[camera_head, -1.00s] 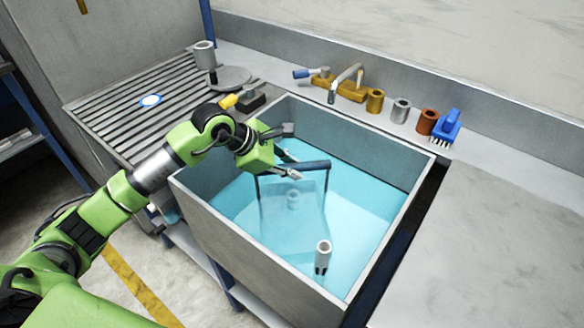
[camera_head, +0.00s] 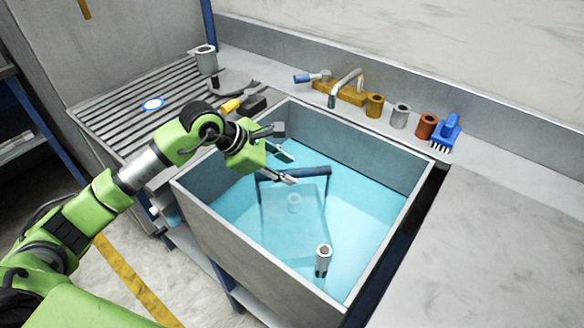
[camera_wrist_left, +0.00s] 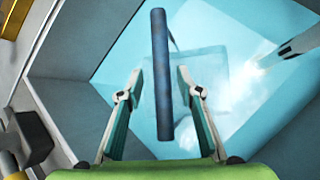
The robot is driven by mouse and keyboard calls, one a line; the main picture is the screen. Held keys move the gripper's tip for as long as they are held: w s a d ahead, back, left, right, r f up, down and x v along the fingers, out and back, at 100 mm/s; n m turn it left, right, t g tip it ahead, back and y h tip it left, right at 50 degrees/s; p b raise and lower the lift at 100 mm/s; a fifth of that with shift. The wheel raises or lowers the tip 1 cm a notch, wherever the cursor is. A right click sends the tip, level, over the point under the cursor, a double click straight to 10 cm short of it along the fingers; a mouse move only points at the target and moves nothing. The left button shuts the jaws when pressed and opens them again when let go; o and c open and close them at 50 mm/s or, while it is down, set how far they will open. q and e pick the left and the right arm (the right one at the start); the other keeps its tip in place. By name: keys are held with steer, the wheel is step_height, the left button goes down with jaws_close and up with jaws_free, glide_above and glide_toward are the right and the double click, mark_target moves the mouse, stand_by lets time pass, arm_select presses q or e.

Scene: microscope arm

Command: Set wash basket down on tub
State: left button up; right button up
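The wash basket (camera_head: 280,228) sits in the water inside the tub (camera_head: 240,262), its pale body blurred by the water. Its dark blue handle bar (camera_head: 312,171) stands above the water. My left gripper (camera_head: 289,156) is over the tub at the handle's left part, with its fingers spread apart. In the left wrist view the handle (camera_wrist_left: 162,75) runs lengthwise in the gap between the open fingers, with space on both sides. My right gripper is not in view.
A grey cylindrical part (camera_head: 323,260) stands by the tub's near wall. A faucet (camera_head: 345,88), several coloured cylinders and a blue brush (camera_head: 446,133) line the back ledge. A ribbed drainboard (camera_head: 125,112) lies left. The right counter (camera_head: 490,235) is clear.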

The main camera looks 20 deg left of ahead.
arm_select(q)
steer(key=p+v, duration=0.1)
steer(key=v, duration=0.8)
steer(key=shift+p, duration=0.35)
steer(key=shift+f, duration=0.1)
